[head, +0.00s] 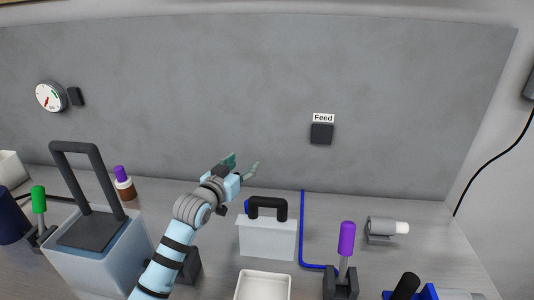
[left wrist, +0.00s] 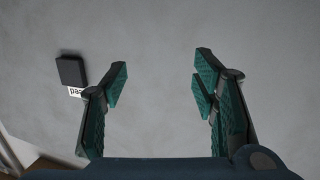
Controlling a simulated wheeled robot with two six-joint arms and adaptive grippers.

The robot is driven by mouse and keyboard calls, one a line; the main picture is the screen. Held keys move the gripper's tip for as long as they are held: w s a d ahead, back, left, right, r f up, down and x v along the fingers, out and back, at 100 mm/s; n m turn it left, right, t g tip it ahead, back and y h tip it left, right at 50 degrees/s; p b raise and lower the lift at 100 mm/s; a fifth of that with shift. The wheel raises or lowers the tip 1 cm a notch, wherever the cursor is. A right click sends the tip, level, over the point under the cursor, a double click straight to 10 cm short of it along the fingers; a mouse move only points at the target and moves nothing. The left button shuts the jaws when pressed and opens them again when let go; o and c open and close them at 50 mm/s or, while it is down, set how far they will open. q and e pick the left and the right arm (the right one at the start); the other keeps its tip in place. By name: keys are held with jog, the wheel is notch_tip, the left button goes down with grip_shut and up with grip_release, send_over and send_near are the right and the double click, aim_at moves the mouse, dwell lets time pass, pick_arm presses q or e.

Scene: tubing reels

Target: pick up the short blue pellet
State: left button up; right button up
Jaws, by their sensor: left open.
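I cannot make out a short blue pellet in either view. My left gripper (head: 243,166) is raised in front of the grey wall panel, above the back of the bench, with its jaws apart. In the left wrist view its two green-padded fingers (left wrist: 160,82) are spread, with nothing between them but the grey panel behind. My right gripper is in neither view.
A white box with a black handle (head: 267,240) stands right of my left arm, beside a thin blue tube (head: 303,230). A white tray (head: 263,284), a purple-handled tool (head: 346,239) and a large handled bin (head: 98,262) stand nearby. A "Feed" label (head: 323,118) marks the panel.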

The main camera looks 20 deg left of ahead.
pick_arm(q)
jog(key=s+f+g, duration=0.1)
jog(key=s+f, duration=0.1)
jog(key=f, duration=0.2)
jog(key=s+d+f+g, duration=0.1)
jog(key=s+f, duration=0.1)
jog(key=f, duration=0.1)
jog(key=s+f+g, duration=0.1)
jog(key=s+f, duration=0.1)
jog(key=f, duration=0.2)
jog(key=shift+s+d+f, duration=0.15)
jog(key=shift+d+f, duration=0.2)
jog(key=shift+d, duration=0.05)
jog(key=b+x, duration=0.2)
jog(key=x, duration=0.5)
jog(key=shift+a, duration=0.15)
jog(key=shift+s+r, duration=0.1)
jog(key=shift+r, duration=0.05)
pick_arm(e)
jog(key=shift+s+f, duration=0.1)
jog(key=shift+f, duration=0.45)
pick_arm(q)
jog(key=shift+c, duration=1)
jog(key=c, duration=0.8)
